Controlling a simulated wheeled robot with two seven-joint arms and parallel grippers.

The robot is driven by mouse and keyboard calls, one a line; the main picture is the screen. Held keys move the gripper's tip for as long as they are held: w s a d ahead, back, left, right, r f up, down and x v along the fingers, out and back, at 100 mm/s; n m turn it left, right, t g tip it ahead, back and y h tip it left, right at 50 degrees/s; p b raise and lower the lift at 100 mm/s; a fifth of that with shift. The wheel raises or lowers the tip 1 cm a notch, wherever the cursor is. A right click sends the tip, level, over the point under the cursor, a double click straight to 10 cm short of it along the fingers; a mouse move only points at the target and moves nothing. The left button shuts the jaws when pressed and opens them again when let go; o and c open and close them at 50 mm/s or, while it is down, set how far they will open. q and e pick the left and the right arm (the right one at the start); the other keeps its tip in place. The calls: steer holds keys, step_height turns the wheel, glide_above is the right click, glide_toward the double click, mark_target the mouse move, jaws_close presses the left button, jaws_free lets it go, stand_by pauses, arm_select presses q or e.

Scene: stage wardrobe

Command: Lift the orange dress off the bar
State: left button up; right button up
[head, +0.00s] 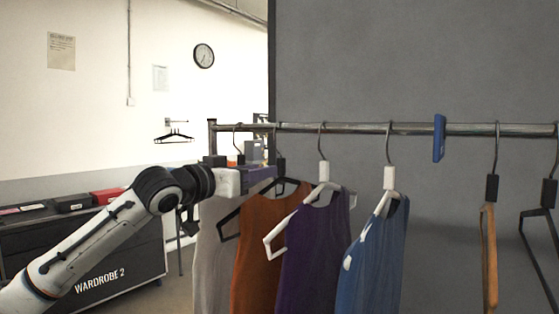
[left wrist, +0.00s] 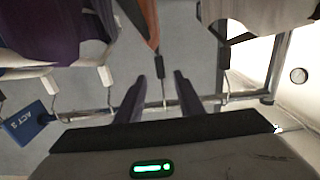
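The orange dress (head: 260,230) hangs from the metal bar (head: 360,128) on a black hanger, between a grey dress (head: 211,245) and a purple dress (head: 315,245). Its hanger has a black block (head: 281,165) under the hook. My left gripper (head: 258,176) is below the bar at this hanger's neck. In the left wrist view, the two fingers of my left gripper (left wrist: 160,78) stand apart, one on each side of the hanger's neck and hook. The orange dress (left wrist: 148,18) shows beyond them, only in part. My right gripper is not in view.
A blue dress (head: 378,265) hangs right of the purple one. A blue tag (head: 439,138) sits on the bar. A wooden hanger (head: 489,255) and a black hanger (head: 538,235) hang at the right. A dark case (head: 90,265) stands at the left.

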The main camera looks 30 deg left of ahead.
mark_target(279, 168)
arm_select(q)
steer(key=w+p, duration=0.1)
steer(key=w, duration=0.1)
steer(key=w+p, duration=0.2)
steer(key=shift+w+d+r, duration=0.15)
steer(key=shift+d+r, duration=0.05)
steer(key=w, duration=0.2)
steer(key=shift+w+d+f, duration=0.1)
steer(key=shift+w+f, duration=0.15)
steer(key=shift+w, duration=1)
jaws_close()
steer(key=shift+r, duration=1.85)
steer(key=shift+s+f, duration=0.15)
steer(key=shift+s, duration=0.2)
steer(key=shift+s+a+b, duration=0.15)
steer(key=shift+s+b, duration=0.75)
steer(key=shift+s, duration=0.95)
steer(key=shift+s+a+b, duration=0.15)
steer(key=shift+s+b, duration=0.75)
steer(key=shift+s, duration=0.95)
